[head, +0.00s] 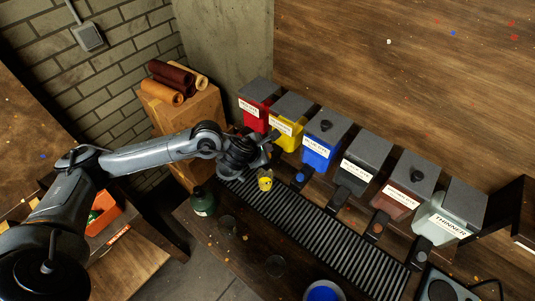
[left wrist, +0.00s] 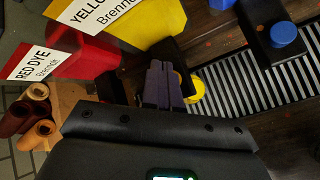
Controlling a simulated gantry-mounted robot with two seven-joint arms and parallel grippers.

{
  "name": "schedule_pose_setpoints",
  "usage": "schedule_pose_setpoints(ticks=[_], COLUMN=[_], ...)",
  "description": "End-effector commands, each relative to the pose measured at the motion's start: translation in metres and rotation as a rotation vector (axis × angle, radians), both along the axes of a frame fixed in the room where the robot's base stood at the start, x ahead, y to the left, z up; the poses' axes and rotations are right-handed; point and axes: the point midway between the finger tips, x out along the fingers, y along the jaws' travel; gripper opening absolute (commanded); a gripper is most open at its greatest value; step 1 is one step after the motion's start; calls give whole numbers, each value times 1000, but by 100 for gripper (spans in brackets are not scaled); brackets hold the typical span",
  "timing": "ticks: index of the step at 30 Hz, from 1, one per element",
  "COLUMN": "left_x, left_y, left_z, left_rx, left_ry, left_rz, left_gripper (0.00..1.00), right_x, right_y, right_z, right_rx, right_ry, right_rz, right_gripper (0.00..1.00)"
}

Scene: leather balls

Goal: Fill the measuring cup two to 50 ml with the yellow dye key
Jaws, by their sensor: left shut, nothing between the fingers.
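The yellow dye dispenser (head: 289,129) stands second from the left in the row; its label and yellow body also show at the top of the left wrist view (left wrist: 150,22). Its yellow key (head: 265,183) shows below my left gripper (head: 267,153). In the left wrist view the fingers (left wrist: 163,70) are shut and empty, just left of the yellow key (left wrist: 194,88); I cannot tell whether they touch. Two clear cups, one near the green bottle (head: 228,224) and one further right (head: 274,265), stand on the table; their numbers and contents are unreadable. My right gripper is not in view.
Red (head: 256,113), blue (head: 322,146), black, brown and thinner (head: 446,220) dispensers flank the yellow one. A ribbed drip grate (head: 330,232) runs below them. A dark green bottle (head: 203,203) and a blue-filled bowl (head: 324,292) stand on the table.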

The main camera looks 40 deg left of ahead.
Motion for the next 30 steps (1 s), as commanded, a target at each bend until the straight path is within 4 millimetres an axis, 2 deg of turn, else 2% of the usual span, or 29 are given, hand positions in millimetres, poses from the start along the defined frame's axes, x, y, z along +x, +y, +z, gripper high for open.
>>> schedule_pose_setpoints(ticks=[9, 15, 30], left_x=[0, 0, 0], left_y=[0, 0, 0], left_z=[32, 46, 47], left_rx=[0, 1, 0], left_ry=[-1, 0, 0], left_rz=[0, -1, 0], left_gripper=[0, 0, 0], right_x=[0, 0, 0], right_y=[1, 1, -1], right_z=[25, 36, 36], right_rx=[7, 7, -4], right_ry=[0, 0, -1], right_rz=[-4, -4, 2], right_gripper=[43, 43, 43])
